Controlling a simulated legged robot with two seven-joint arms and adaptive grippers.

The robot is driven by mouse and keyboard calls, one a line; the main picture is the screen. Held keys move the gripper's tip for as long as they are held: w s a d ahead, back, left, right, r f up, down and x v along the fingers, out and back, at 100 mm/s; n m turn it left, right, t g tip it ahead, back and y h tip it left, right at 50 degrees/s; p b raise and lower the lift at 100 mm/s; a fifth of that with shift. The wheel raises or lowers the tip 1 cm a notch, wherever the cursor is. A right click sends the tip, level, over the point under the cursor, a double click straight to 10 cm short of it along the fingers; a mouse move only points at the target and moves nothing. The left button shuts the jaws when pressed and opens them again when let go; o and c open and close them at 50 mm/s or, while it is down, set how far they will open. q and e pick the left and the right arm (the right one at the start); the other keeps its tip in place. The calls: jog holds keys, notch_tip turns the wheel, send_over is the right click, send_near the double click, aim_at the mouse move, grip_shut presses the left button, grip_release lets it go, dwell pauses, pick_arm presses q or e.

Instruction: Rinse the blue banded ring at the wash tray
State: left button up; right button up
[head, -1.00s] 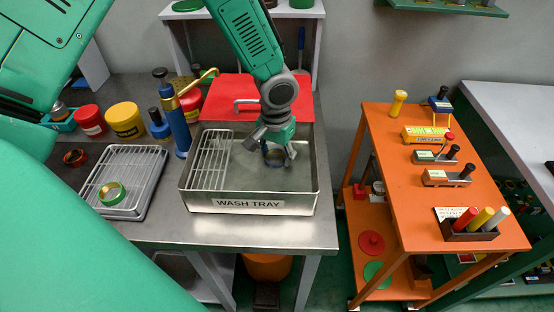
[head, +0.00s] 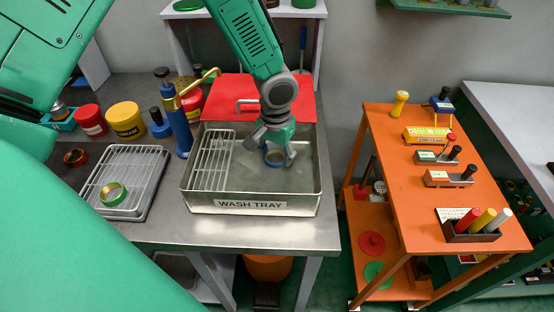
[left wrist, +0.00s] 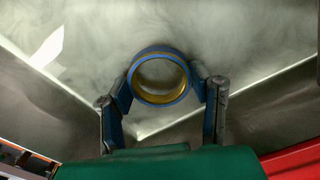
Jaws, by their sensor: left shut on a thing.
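The blue banded ring (head: 275,158), blue at its rims with a gold inner face, is in my left gripper (head: 273,157) over the wash tray (head: 250,206). In the left wrist view the ring (left wrist: 159,77) sits between the two fingertips of the left gripper (left wrist: 160,85), which touch it on opposite sides. The tray is a metal basin with a wire rack (head: 213,160) on its left side and cloudy liquid inside. I cannot tell whether the ring touches the liquid. My right gripper is not in view.
A green banded ring (head: 113,194) lies on a drying rack (head: 146,176) left of the tray. A red banded ring (head: 75,157) lies on the bench. A blue pump bottle (head: 178,130) stands by the tray's left edge. An orange cart (head: 430,205) stands to the right.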

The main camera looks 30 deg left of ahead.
pick_arm(q)
jog(key=shift+a, duration=0.25)
jog(key=shift+r+p, duration=0.4)
jog(key=shift+p, duration=0.05)
jog(key=r+p, duration=0.2)
jog(key=r, duration=0.1)
jog(key=r+p, duration=0.1)
jog(key=shift+d+r+p, duration=0.15)
jog(key=shift+d+p, duration=0.2)
notch_tip(320, 180, up, 7)
jog(key=p, duration=0.5)
jog(key=shift+a+f+p, duration=0.15)
jog(key=shift+f+p, duration=0.05)
jog(key=shift+p, duration=0.2)
jog(key=shift+r, duration=0.1)
dwell(1.1)
